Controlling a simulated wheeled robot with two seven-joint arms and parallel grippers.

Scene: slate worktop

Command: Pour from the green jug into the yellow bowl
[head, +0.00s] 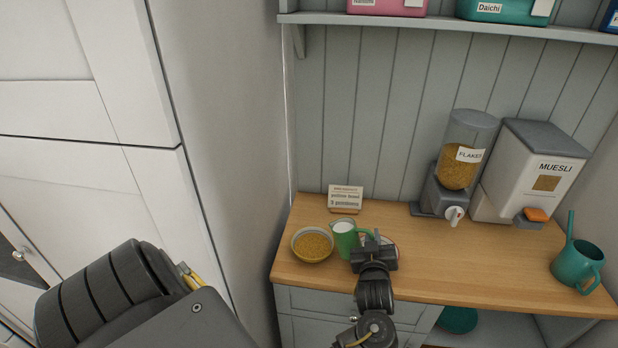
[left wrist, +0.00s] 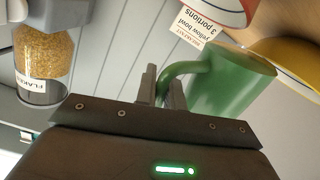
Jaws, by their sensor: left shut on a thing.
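The green jug (head: 345,238) has white contents at its mouth and looks about upright in the head view, close to the right of the yellow bowl (head: 312,258). The bowl holds golden flakes. My left gripper (head: 374,246) is shut on the jug's handle, to the right of the jug. In the left wrist view the fingers (left wrist: 163,88) close around the handle of the jug (left wrist: 238,84), and part of the yellow bowl (left wrist: 292,58) shows beyond. My right gripper is in neither view.
A card reading "yellow bowl 3 portions" (head: 345,197) stands behind. A red-rimmed white thing (left wrist: 222,8) is partly seen nearby. The flakes dispenser (head: 462,160), muesli dispenser (head: 535,165) and teal watering can (head: 578,263) stand right. The wooden worktop (head: 460,265) is clear right of the gripper.

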